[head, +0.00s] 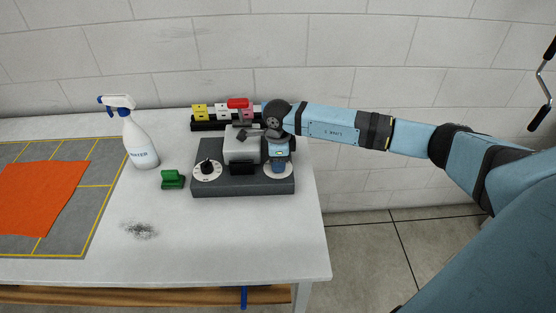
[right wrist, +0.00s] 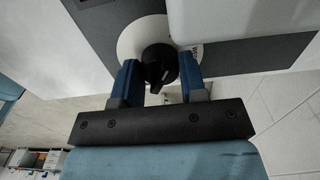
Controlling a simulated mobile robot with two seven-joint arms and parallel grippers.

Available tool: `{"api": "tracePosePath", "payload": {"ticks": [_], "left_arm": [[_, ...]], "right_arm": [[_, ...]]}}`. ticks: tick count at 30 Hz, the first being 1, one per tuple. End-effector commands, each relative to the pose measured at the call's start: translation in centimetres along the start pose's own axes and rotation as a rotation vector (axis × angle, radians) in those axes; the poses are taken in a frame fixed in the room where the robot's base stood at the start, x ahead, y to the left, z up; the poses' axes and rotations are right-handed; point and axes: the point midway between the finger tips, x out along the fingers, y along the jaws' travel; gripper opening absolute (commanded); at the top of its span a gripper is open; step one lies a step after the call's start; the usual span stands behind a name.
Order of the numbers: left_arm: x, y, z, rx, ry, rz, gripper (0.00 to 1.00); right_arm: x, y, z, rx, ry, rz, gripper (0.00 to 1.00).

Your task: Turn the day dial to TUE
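A dark grey device with a light grey block on top (head: 242,150) stands at the back right of the table. It has two black knobs on round white plates. The left dial (head: 207,168) is in clear view. The right dial (head: 290,171) is mostly hidden by my right gripper (head: 278,168), which points down over it. In the right wrist view, the fingers of my right gripper (right wrist: 159,83) stand on either side of the right dial's black knob (right wrist: 159,64), open, with a gap showing. The dial's lettering is only partly visible and too small to read. My left gripper is not in view.
Behind the device is a black rack (head: 205,126) with yellow, white and pink blocks and a red-handled item (head: 238,103). The table front is clear apart from a dark smudge (head: 139,230).

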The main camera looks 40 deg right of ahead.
Motion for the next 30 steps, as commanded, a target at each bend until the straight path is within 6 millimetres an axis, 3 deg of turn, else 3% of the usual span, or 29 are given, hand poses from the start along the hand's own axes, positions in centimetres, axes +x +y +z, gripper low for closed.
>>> {"api": "tracePosePath", "payload": {"ticks": [2,13,30], "left_arm": [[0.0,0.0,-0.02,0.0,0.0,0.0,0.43],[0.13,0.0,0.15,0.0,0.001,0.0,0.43],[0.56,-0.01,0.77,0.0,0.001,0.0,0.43]], "right_arm": [[-0.02,0.0,0.01,0.0,0.0,0.0,0.15],[0.01,-0.01,0.02,0.061,-0.001,0.0,0.15],[-0.04,0.0,0.05,0.422,-0.001,0.0,0.15]]}}
